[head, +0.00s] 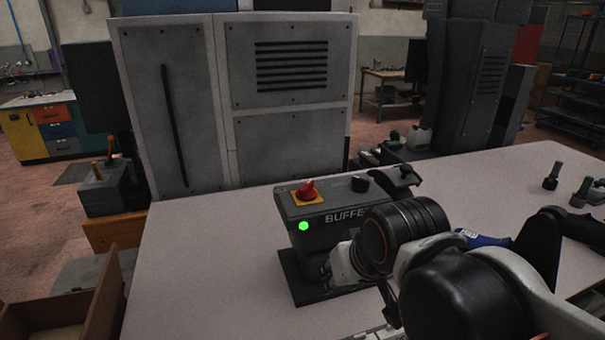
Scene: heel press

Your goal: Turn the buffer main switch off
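The buffer control box (335,222) is a dark grey housing marked "BUFFE", with the rest of the word hidden by my arm. A red rotary main switch (306,190) sits on a yellow plate on its sloping top, at the left. Its red handle looks slanted up to the right, but the exact setting is too small to read. My arm comes in from the lower right. My gripper (328,268) seems to be low in front of the box, apart from the switch; its fingers are not clear.
The box stands on a pale table (205,255) that is clear at left. A black lever-like part (405,172) rises at the box's right. Dark upright pieces (552,176) stand at the table's right. A grey cabinet (285,70) stands behind. A bright green dot shows on the box front.

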